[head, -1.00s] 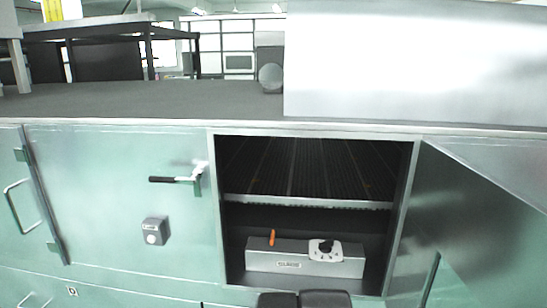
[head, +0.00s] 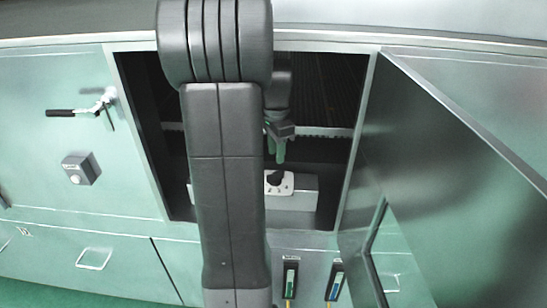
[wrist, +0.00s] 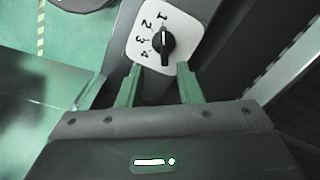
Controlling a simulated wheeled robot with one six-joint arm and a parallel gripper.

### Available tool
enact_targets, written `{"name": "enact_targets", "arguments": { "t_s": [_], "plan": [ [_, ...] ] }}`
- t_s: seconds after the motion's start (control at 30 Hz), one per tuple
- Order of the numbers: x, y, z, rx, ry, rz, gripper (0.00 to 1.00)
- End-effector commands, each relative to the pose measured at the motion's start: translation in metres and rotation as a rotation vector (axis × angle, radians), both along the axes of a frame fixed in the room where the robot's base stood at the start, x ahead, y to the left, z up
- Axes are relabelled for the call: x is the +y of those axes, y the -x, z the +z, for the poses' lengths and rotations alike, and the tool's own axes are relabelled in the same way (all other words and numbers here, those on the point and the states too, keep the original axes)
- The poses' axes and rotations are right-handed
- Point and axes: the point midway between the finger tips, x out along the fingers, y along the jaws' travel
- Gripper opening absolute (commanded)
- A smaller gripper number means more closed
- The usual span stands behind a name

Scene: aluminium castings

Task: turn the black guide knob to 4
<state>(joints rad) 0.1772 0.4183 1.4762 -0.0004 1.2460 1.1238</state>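The black guide knob (wrist: 163,42) sits on a white dial plate (wrist: 186,22) marked 1, 2, 3 and 4. Its white line lies nearly upright in the wrist view, its upper end towards the 1. The fingertips are just short of the dial plate in the wrist view. In the head view my gripper (head: 280,162) is above the knob.
The compartment has metal side walls and a shelf edge (head: 325,131) above the box. An open door (head: 440,150) stands at the right. A black-handled lever (head: 75,112) and a small grey switch box (head: 81,169) are on the panel at left. My arm hides the box's left part.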

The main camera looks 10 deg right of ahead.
Motion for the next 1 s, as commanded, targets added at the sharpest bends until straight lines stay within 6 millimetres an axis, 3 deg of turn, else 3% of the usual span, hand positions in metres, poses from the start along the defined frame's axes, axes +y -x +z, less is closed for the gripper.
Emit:
{"name": "enact_targets", "arguments": {
  "t_s": [0.17, 0.6, 0.97, 1.0],
  "plan": [
    [-0.002, -0.006, -0.009, 0.006, -0.002, -0.029, 0.33],
    [-0.002, -0.006, -0.069, 0.003, -0.001, -0.026, 0.33],
    [-0.002, -0.006, -0.075, 0.001, -0.001, -0.026, 0.33],
    [-0.002, -0.006, -0.075, 0.001, -0.001, -0.026, 0.25]
  ]
}}
